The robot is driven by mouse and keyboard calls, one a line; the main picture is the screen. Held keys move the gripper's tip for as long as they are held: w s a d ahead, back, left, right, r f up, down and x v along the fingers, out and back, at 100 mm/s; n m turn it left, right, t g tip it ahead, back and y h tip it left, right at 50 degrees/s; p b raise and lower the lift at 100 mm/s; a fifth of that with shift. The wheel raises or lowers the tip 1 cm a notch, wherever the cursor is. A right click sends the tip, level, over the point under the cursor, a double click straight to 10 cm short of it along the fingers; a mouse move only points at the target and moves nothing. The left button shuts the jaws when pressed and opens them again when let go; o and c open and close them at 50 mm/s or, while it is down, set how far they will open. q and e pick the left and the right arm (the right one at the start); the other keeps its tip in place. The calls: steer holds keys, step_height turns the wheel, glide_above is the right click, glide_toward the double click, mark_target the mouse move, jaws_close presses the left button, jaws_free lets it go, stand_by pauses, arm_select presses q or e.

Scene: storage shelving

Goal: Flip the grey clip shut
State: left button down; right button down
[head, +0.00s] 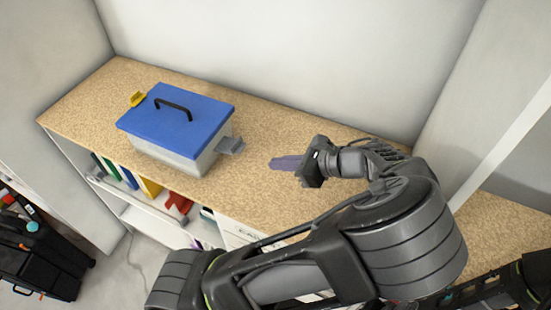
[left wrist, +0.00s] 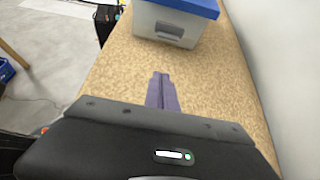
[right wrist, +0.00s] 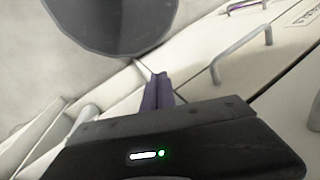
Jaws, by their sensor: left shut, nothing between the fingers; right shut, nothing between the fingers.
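A clear box (head: 180,160) with a blue lid (head: 178,117) and a black handle stands on the speckled shelf top. The grey clip (head: 231,145) juts out from the box's right side, below the lid, so it stands open. In the left wrist view the clip (left wrist: 170,32) shows on the box's near face. My left gripper (head: 272,162) is shut and empty, to the right of the clip and apart from it, pointing at the box. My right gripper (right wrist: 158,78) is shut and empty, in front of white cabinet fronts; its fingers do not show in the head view.
A yellow clip (head: 138,98) is at the box's far left side. The speckled shelf top (head: 255,185) is clear between my left gripper and the box. A white wall (head: 300,60) rises behind. Drawer handles (right wrist: 242,52) are near my right gripper.

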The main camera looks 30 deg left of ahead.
mark_target(257, 173)
arm_select(q)
steer(key=x, duration=0.6)
steer(key=shift+s+a+f, duration=0.1)
steer(key=shift+s+a, duration=0.05)
steer(key=shift+a, duration=0.05)
steer(key=shift+a+f+b, duration=0.65)
steer(key=shift+f+b, duration=0.1)
steer(key=shift+b, duration=0.05)
steer(key=r, duration=0.1)
steer(key=a+r+p, duration=0.1)
steer(key=r, duration=0.1)
steer(key=shift+r, duration=0.3)
steer(key=shift+s+a+r+p, duration=0.1)
steer(key=shift+a+r+p, duration=0.05)
steer(key=shift+r+p, duration=0.2)
